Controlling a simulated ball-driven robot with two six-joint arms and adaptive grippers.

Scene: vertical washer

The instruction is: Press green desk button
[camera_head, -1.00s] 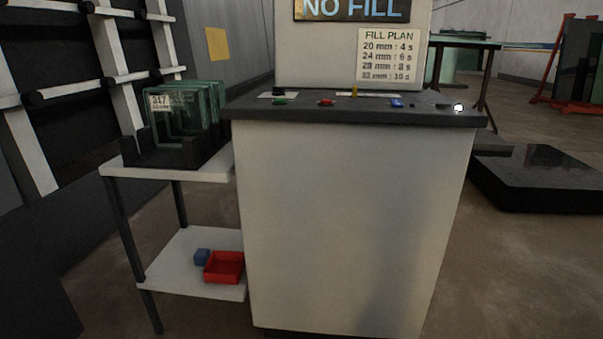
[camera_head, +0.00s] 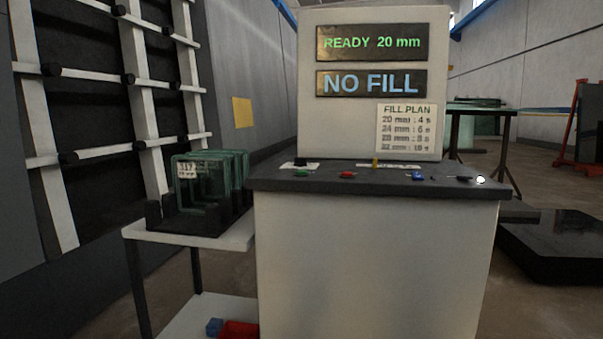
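The green desk button (camera_head: 302,174) sits on the dark desktop (camera_head: 350,183) of the white control desk (camera_head: 375,265), towards its left end. A red button (camera_head: 347,175) is to its right, and a blue one (camera_head: 417,176) is further right. A small lit white spot (camera_head: 480,180) is near the desktop's right end. Neither of my grippers is in view.
A white side table (camera_head: 190,236) with glass panes (camera_head: 210,180) in a dark rack stands left of the desk. A red tray (camera_head: 239,330) and a blue block (camera_head: 214,327) are on its lower shelf. A low black platform (camera_head: 560,245) lies on the floor at right.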

